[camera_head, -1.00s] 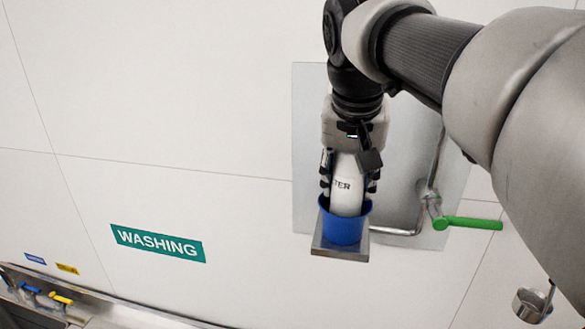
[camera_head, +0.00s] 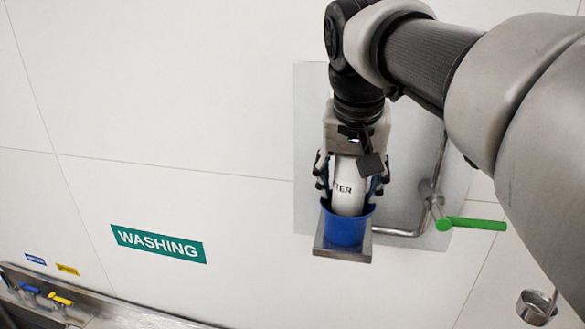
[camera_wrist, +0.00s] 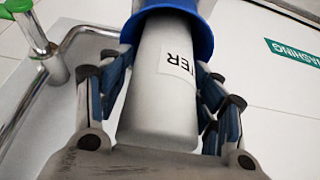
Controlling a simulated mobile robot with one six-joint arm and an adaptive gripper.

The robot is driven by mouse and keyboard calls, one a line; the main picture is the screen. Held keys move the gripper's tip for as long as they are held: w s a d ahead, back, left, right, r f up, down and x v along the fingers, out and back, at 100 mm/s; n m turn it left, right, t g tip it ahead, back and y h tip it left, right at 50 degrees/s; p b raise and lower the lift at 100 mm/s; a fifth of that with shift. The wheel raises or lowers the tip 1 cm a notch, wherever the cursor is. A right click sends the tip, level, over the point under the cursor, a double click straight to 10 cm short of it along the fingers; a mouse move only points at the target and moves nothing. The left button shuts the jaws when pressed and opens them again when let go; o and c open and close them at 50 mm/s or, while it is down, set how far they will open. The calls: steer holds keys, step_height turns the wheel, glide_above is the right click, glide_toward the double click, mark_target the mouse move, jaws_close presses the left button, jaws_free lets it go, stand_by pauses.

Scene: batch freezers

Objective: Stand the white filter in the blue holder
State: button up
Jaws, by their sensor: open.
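The white filter (camera_head: 348,188) stands upright with its lower end inside the blue holder (camera_head: 346,228). Its label reads "TER" in part. The holder sits on a small metal shelf on the wall. In the wrist view the filter (camera_wrist: 163,95) runs from near my palm into the blue holder (camera_wrist: 200,38). My gripper (camera_head: 350,182) is above the holder with its fingers on both sides of the filter's upper part. The wrist view also shows my gripper (camera_wrist: 165,95) open, with gaps between the fingers and the filter. The filter's bottom is hidden inside the holder.
A bent metal pipe with a green lever (camera_head: 470,223) is on the wall plate right of the holder. A metal cup (camera_head: 534,306) is at the lower right. A green WASHING sign (camera_head: 158,244) is on the wall at left.

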steer(key=shift+r, duration=0.3)
steer(key=p+v, duration=0.2)
steer(key=v, duration=0.9)
steer(key=s+f+n, duration=0.1)
steer(key=s+f, duration=0.8)
steer(key=f, duration=0.4)
steer(key=s+d+f+n+y, duration=0.1)
steer(key=s+f+n, duration=0.1)
steer(key=s+f, duration=0.7)
step_height(320, 180, down, 5)
steer(key=shift+s+n, duration=0.25)
steer(key=shift+n, duration=0.05)
step_height(320, 180, down, 30)
steer(key=b, duration=2.9)
steer(key=shift+r+b, duration=0.15)
steer(key=shift+b, duration=0.15)
